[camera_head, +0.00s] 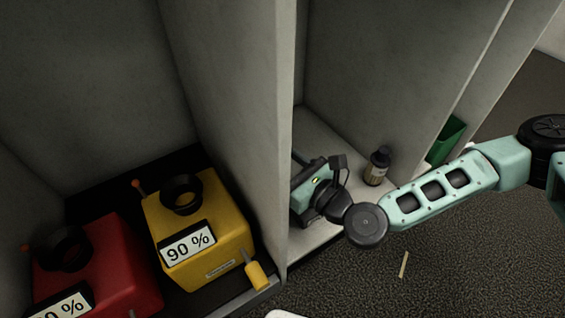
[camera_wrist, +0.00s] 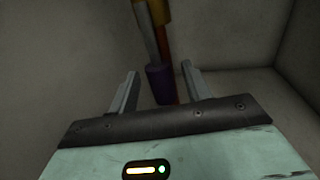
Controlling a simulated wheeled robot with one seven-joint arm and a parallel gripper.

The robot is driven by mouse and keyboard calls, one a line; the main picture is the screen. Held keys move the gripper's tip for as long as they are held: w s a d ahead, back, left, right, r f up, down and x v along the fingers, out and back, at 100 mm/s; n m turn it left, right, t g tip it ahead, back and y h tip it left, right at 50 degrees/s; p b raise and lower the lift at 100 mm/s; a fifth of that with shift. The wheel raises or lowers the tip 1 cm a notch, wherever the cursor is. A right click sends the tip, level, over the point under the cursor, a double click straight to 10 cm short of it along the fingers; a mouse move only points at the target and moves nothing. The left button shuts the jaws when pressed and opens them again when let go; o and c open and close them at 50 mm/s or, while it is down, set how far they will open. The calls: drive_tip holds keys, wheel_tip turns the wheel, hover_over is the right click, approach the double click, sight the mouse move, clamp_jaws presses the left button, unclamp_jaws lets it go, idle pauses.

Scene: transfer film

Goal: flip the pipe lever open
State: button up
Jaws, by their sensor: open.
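My gripper (camera_wrist: 159,70) is open in the wrist view, with its two fingers apart. Beyond and between the fingers are a grey pipe (camera_wrist: 146,38), a reddish-orange rod (camera_wrist: 168,75), a purple cylindrical part (camera_wrist: 157,82) and a yellow part (camera_wrist: 159,11) at the top edge. I cannot tell which of these, if any, is the pipe lever, or whether a finger touches any of them. In the head view my gripper (camera_head: 308,185) reaches into the middle compartment. The pipes are hidden there behind the partition.
A partition wall (camera_head: 270,120) stands just left of my gripper. A dark bottle (camera_head: 378,168) is on the shelf to its right, with a green container (camera_head: 446,141) farther right. A yellow canister (camera_head: 204,225) and a red canister (camera_head: 98,265) stand in the left compartment.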

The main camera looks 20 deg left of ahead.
clamp_jaws()
drive_tip(key=shift+r+p, duration=0.15)
drive_tip(key=shift+p, duration=0.35)
drive_tip(key=s+d+r+m+g+h+p, duration=0.1)
drive_tip(key=s+d+r+g+h+p, duration=0.1)
drive_tip(key=p, duration=1.7)
drive_tip(key=s+d+r+g+h+p, duration=0.1)
drive_tip(key=r+g+h+p, duration=0.3)
drive_tip(key=h+p, duration=0.5)
drive_tip(key=d+g+p, duration=0.1)
drive_tip(key=g+p, duration=0.1)
drive_tip(key=p, duration=0.8)
drive_tip(key=shift+s+d+r+m, duration=0.15)
drive_tip(key=shift+s+d+m, duration=0.15)
drive_tip(key=shift+s+m, duration=0.1)
